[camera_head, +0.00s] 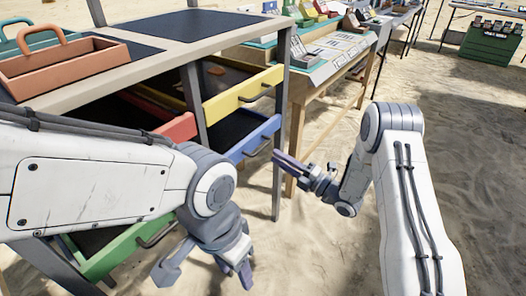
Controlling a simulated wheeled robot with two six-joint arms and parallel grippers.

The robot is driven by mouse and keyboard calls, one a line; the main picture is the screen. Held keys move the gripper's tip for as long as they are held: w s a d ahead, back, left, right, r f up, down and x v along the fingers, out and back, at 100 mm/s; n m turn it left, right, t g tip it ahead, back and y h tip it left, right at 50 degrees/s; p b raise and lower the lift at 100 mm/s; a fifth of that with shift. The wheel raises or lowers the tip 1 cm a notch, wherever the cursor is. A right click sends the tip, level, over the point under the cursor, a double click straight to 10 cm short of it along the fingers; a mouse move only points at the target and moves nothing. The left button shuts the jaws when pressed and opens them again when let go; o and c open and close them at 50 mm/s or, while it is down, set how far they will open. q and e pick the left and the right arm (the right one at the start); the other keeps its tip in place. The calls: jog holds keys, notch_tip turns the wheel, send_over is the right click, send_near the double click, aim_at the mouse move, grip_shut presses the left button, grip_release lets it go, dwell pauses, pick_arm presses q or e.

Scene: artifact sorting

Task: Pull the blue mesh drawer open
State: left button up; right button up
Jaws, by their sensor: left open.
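The blue mesh drawer (240,149) is at the right side of the table frame, below the yellow drawer. Its blue front has a dark handle, and part of its dark mesh inside shows, so it stands at least partly out. My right gripper (281,160) is just right of the blue drawer's front, near the handle; I cannot tell whether it touches, or how far apart its fingers are. My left gripper (204,272) is open and empty at the bottom middle, low over the sand, below and left of the blue drawer.
The yellow drawer (240,94) stands out above. A red drawer (178,128) and a green drawer (118,250) are on the left, partly hidden by my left arm. An orange tray (72,66) sits on the table top. A table leg (278,185) stands by my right gripper. Open sand lies right.

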aim_at(262, 148)
jog(key=x, duration=0.7)
jog(key=shift+b, duration=0.4)
jog(key=shift+d, duration=0.1)
grip_shut()
dwell(0.8)
